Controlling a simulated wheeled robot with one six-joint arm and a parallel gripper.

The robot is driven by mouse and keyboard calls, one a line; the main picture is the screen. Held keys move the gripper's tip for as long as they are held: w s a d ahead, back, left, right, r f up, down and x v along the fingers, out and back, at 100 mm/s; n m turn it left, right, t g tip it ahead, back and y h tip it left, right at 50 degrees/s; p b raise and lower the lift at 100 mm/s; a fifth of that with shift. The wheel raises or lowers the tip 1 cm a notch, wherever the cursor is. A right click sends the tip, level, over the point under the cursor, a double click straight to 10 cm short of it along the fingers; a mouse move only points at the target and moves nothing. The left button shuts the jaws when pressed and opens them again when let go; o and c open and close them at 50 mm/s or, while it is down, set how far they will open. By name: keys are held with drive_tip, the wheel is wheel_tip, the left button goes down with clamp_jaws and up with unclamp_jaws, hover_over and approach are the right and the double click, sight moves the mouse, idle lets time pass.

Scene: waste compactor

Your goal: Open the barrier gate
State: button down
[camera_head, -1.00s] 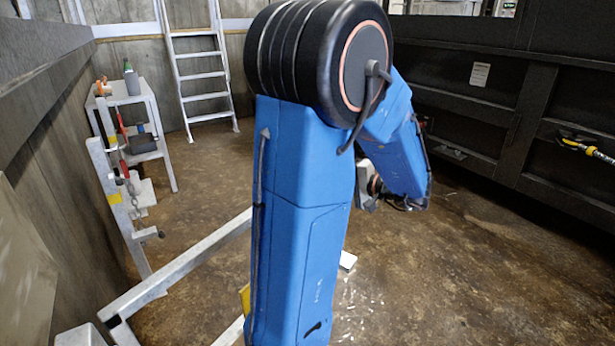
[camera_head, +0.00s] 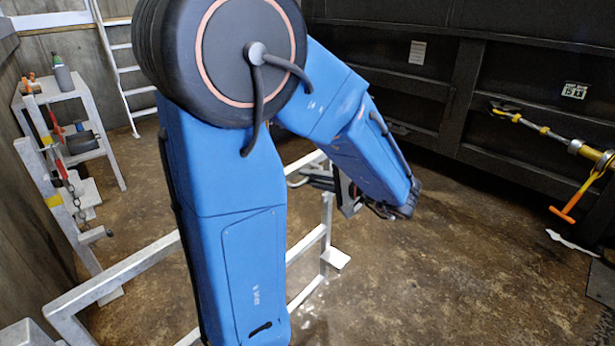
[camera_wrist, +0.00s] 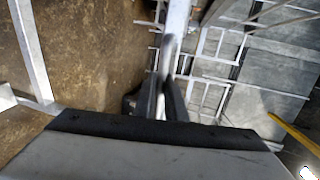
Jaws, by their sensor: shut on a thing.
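The barrier gate (camera_head: 327,225) is a pale metal tube frame, partly hidden behind my blue arm in the head view. Its rails run from the lower left to an upright with a flat plate at its foot. My gripper (camera_head: 325,182) is at the top of that upright, partly hidden by my forearm. In the wrist view my gripper (camera_wrist: 168,85) has its dark fingers close together on a pale metal bar (camera_wrist: 178,22) of the gate. The exact contact is hard to make out.
A post with a red-and-metal chain (camera_head: 65,180) stands at the left. Behind it are a small white table (camera_head: 62,95) with tools and a ladder (camera_head: 118,62). A dark container wall (camera_head: 440,100) and a yellow-marked rod (camera_head: 540,128) are right.

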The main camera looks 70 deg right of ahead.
idle(0.3)
drive_tip(key=c, duration=1.8)
unclamp_jaws()
drive_tip(key=shift+s, duration=0.1)
drive_tip(key=v, duration=1.7)
drive_tip(key=shift+s+a, duration=0.1)
drive_tip(key=shift+s, duration=0.05)
